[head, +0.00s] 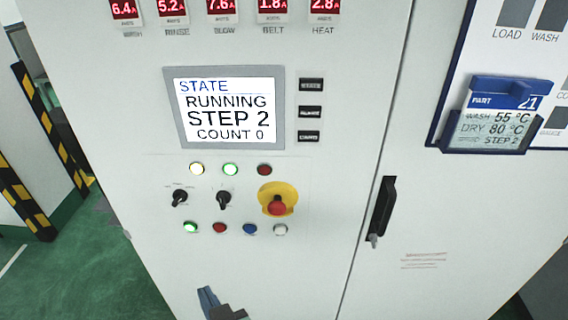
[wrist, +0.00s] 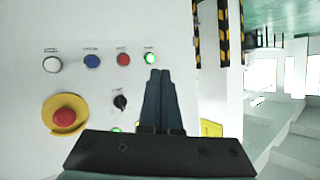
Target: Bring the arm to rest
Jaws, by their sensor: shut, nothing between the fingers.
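My gripper (wrist: 158,78) is shut and empty in the wrist view, its dark fingers together in front of the control panel, with the tips close below the lit green button (wrist: 149,57) in that picture. I cannot tell whether it touches the panel. In the head view my gripper (head: 206,293) shows at the bottom edge, below the lower button row. The white cabinet (head: 330,190) carries a screen (head: 230,106) reading RUNNING, STEP 2, COUNT 0.
A red emergency stop (head: 278,207) on a yellow plate and two black selector knobs sit on the panel. A black door handle (head: 382,210) stands out at right. A blue card holder (head: 490,115) hangs further right. Striped posts (head: 40,140) stand at left beside green floor.

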